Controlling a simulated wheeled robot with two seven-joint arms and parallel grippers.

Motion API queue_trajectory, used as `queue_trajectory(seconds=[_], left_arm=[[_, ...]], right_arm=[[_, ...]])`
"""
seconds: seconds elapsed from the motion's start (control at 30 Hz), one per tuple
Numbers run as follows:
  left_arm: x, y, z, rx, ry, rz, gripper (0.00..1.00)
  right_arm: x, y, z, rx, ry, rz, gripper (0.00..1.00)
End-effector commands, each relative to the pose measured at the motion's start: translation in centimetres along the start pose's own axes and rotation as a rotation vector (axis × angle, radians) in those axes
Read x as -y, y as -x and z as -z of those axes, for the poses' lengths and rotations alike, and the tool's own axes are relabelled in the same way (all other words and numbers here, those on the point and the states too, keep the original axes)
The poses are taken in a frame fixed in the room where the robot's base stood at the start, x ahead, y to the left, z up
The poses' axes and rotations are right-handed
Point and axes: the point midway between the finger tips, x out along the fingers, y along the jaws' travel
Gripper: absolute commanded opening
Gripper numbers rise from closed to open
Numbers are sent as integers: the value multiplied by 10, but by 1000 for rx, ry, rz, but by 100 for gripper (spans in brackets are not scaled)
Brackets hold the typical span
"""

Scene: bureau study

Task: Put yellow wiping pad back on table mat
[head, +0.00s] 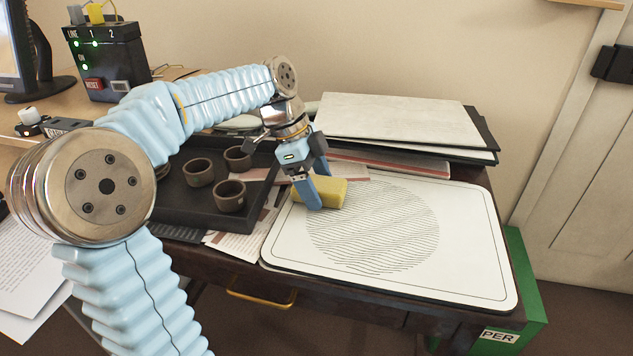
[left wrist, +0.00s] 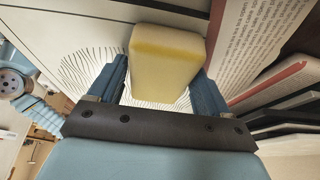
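The yellow wiping pad (head: 331,191) is a small block at the left part of the white table mat (head: 468,270), over the edge of its round line pattern. My left gripper (head: 315,192) points down at the pad, one finger on its near side. In the left wrist view the pad (left wrist: 167,62) fills the space between the fingertips of my left gripper (left wrist: 165,72), which look closed on its sides. The pad looks low at the mat; I cannot tell whether its underside touches. My right gripper is not in view.
A dark tray (head: 180,218) with several brown cups stands left of the mat. Stacked boards and folders (head: 400,122) lie behind it. Printed papers (head: 240,240) lie between tray and mat. A green bin (head: 525,270) stands below the desk's right end. The mat's right side is clear.

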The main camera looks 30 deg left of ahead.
Motion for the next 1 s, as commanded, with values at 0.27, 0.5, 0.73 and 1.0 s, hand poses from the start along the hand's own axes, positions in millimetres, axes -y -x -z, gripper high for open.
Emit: queue_trajectory(seconds=[0.27, 0.5, 0.73, 1.0], left_arm=[[0, 0, 0, 0, 0, 0, 95], [1, 13, 2, 0, 0, 3, 95], [1, 65, 3, -1, -1, 5, 95], [1, 114, 2, 0, 0, 2, 95]], right_arm=[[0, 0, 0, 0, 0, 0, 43], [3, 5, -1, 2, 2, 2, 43], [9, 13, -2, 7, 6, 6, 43], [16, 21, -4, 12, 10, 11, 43]])
